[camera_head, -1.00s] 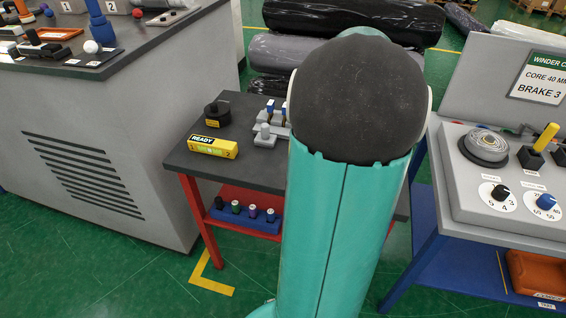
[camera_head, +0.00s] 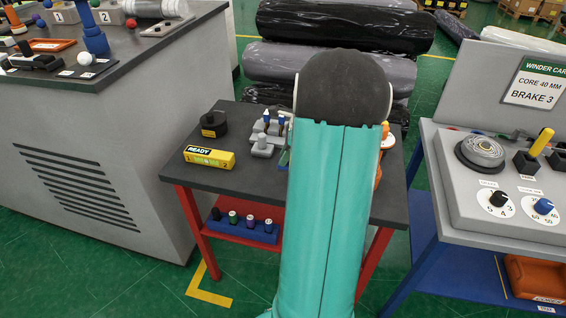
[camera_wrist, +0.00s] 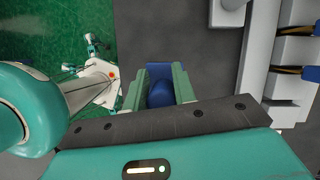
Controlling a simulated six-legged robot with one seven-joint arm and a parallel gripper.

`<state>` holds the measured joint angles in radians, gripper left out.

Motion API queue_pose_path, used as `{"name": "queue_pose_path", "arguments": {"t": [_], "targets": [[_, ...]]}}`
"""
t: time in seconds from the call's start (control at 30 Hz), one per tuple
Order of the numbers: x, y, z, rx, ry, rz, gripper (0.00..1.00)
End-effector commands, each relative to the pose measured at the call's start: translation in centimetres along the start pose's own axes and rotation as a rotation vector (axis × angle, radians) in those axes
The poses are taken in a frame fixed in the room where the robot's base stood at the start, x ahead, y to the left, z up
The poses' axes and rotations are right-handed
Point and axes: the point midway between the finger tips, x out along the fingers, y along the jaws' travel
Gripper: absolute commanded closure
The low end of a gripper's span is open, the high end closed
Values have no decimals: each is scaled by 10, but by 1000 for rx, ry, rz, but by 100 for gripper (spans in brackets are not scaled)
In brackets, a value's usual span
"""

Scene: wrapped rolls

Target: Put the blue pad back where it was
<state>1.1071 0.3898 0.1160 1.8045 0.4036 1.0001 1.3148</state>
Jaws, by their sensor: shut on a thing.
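In the wrist view my gripper (camera_wrist: 159,88) has its two green fingers closed on a blue piece, which I take to be the blue pad (camera_wrist: 159,94). The pad is between the fingers, over or near the edge of the dark grey table top (camera_wrist: 190,45); I cannot tell whether it touches the surface. In the head view my arm hides the gripper and the pad. A light grey fixture (camera_wrist: 288,80) with slots and blue-tipped pieces stands to the right of the gripper in the wrist view; it also shows in the head view (camera_head: 262,150).
The dark table (camera_head: 215,178) on red legs also bears a yellow READY box (camera_head: 209,157) and a black round piece (camera_head: 213,123). A blue rack (camera_head: 242,231) with several small bottles is on its lower shelf. A control console (camera_head: 470,190) stands at right, a grey cabinet (camera_head: 80,130) at left.

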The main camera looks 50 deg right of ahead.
Motion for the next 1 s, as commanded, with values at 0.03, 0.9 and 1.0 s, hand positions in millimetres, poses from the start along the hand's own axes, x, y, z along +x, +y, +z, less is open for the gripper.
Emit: {"name": "queue_pose_path", "arguments": {"t": [0.03,0.9,1.0], "targets": [[2,-2,1,0,0,-1,98],[44,-8,-9,0,0,-1,52],[44,-8,-9,0,0,-1,52]]}}
